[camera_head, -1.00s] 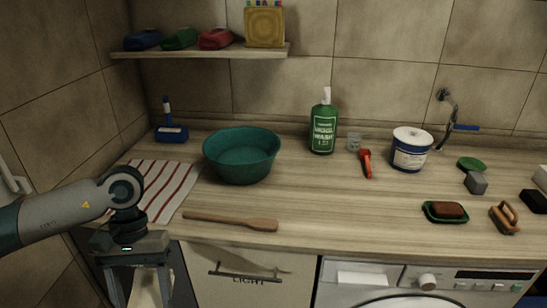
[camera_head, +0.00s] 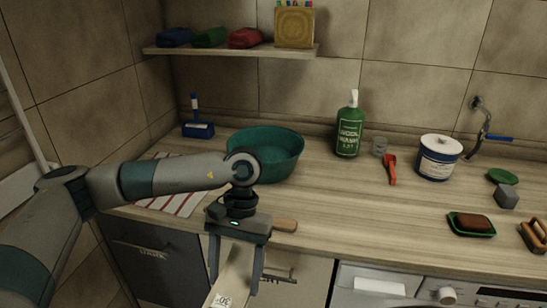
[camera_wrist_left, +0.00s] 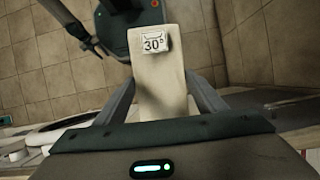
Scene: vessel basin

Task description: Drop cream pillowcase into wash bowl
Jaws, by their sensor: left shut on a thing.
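The cream pillowcase (camera_head: 232,275) hangs from my left gripper (camera_head: 236,270), which is shut on it in front of the counter's front edge. In the left wrist view the pillowcase (camera_wrist_left: 160,85) stands out between the fingers, with a white label reading 30°. The teal wash bowl (camera_head: 280,152) sits on the counter behind and to the right of the left gripper. My left forearm hides the bowl's lower left side. The inside of the bowl that shows looks plain teal. My right gripper is not seen in the head view.
A wooden paddle (camera_head: 285,226) lies partly hidden behind the left gripper. A striped cloth (camera_head: 172,203) lies left of the bowl. A green wool wash bottle (camera_head: 348,131), a glass (camera_head: 379,146) and a red-orange tool (camera_head: 390,170) stand or lie to the right. A shelf (camera_head: 230,50) hangs above.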

